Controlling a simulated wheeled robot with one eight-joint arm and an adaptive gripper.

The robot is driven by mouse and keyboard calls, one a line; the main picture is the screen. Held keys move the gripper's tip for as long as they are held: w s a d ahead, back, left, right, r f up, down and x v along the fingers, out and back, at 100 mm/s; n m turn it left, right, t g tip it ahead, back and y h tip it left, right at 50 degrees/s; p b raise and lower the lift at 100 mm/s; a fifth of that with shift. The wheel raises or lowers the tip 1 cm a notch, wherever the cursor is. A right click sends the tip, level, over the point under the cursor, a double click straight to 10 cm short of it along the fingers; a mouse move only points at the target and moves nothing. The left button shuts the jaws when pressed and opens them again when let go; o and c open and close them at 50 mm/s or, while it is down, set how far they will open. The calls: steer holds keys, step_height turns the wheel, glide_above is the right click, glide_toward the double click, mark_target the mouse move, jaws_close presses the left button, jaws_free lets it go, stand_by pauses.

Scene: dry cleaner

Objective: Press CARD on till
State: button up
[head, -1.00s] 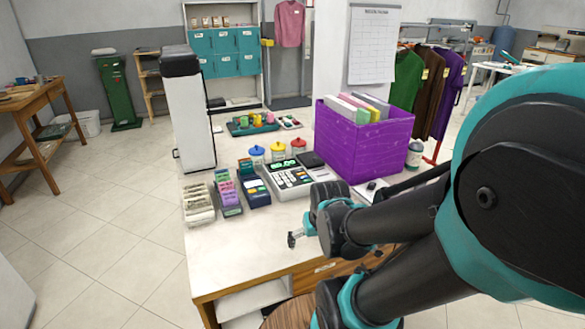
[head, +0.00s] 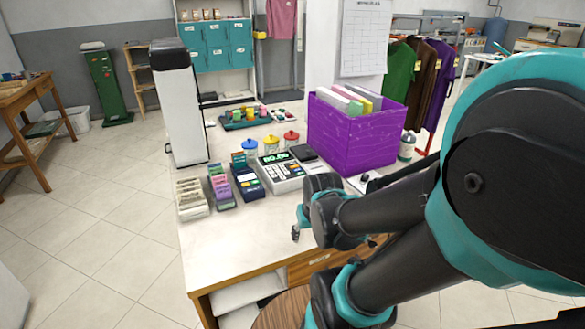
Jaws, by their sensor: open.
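The till (head: 280,175) is a pale grey machine with a dark display and rows of keys, on the white counter (head: 235,250). Its keys are too small to read, so I cannot pick out CARD. My gripper (head: 296,234) is small and dark at the end of my black and teal arm. It is over the near part of the counter, in front of the till and apart from it. It is open and nothing shows in it.
A purple box (head: 350,145) of folders stands right of the till. A dark card holder (head: 245,182), purple ticket rack (head: 221,188) and pale ticket rack (head: 190,198) stand left of it. Lidded jars (head: 270,146) stand behind. A tall white unit (head: 180,115) stands at the back left.

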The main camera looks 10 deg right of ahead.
jaws_close()
stand_by(1.3)
